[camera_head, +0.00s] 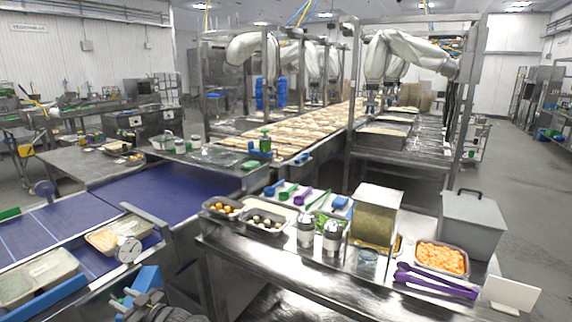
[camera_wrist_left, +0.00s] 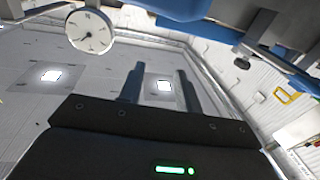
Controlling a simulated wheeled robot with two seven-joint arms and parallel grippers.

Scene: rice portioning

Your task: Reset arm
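My left gripper (camera_head: 124,300) shows at the bottom of the head view, low in front of the conveyor and just below the scale dial (camera_head: 130,249). In the left wrist view its two dark fingers (camera_wrist_left: 158,78) stand apart with nothing between them. Behind them are the ceiling and lamps, so that camera looks upward. The dial (camera_wrist_left: 90,30) is at the upper left there. My right gripper is in neither view.
A tray of pale food (camera_head: 118,232) and another tray (camera_head: 38,277) are on the blue conveyor (camera_head: 165,190). On the right, a steel table (camera_head: 290,272) carries bottles (camera_head: 331,238), purple utensils (camera_head: 436,284), an orange-filled tray (camera_head: 441,260) and a grey lidded bin (camera_head: 473,225).

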